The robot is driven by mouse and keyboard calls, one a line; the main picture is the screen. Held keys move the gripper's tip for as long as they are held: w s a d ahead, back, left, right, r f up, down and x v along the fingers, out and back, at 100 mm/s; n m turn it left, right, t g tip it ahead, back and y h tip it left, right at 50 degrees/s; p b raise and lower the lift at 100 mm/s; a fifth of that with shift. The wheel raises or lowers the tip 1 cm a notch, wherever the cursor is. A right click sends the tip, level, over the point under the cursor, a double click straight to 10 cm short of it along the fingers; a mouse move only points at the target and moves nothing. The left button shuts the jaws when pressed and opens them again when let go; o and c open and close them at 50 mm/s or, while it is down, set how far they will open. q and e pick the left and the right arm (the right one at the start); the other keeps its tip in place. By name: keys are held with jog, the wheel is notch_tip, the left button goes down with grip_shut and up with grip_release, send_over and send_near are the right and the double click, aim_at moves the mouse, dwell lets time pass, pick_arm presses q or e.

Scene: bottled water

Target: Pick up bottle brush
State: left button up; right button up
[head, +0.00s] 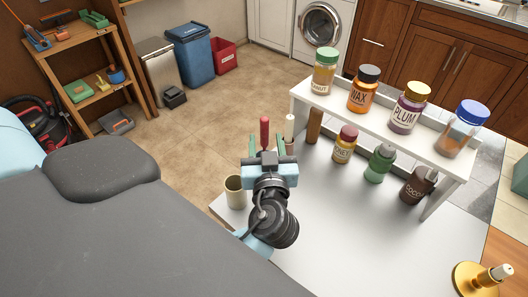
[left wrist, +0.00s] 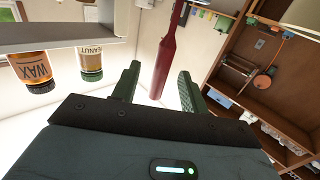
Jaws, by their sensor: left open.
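A slim red handle-like thing (head: 265,128) stands upright at the far edge of the white table; it may be the bottle brush, but I see no bristles. My left gripper (head: 266,143) is open, with one green finger on each side of the red thing in the head view. In the left wrist view the red thing (left wrist: 168,50) shows between the open fingertips (left wrist: 158,74), with gaps on both sides. Its lower part is hidden behind the gripper in the head view. My right gripper is not in view.
A pale cup (head: 235,192) stands left of my gripper. A white-topped stick (head: 289,127) and a brown cylinder (head: 314,125) stand close on the right. A raised white shelf (head: 436,157) holds several jars, with smaller bottles below. A gold stand (head: 476,281) is at lower right.

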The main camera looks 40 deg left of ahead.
pick_arm(q)
jog(key=shift+w+a+r, duration=0.1)
jog(key=shift+w+a, duration=0.05)
jog(key=shift+a, duration=0.05)
jog(key=p+x, duration=0.1)
jog(key=x, duration=0.3)
jog(key=shift+w+a+p, duration=0.1)
jog(key=shift+a+p, duration=0.05)
jog(key=shift+p, duration=0.2)
jog(key=shift+w+a, duration=0.1)
jog(key=shift+f, duration=0.25)
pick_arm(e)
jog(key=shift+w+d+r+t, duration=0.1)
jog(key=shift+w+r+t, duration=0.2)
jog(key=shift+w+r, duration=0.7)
pick_arm(q)
jog(key=shift+c, duration=0.4)
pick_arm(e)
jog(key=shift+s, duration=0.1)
pick_arm(q)
grip_shut()
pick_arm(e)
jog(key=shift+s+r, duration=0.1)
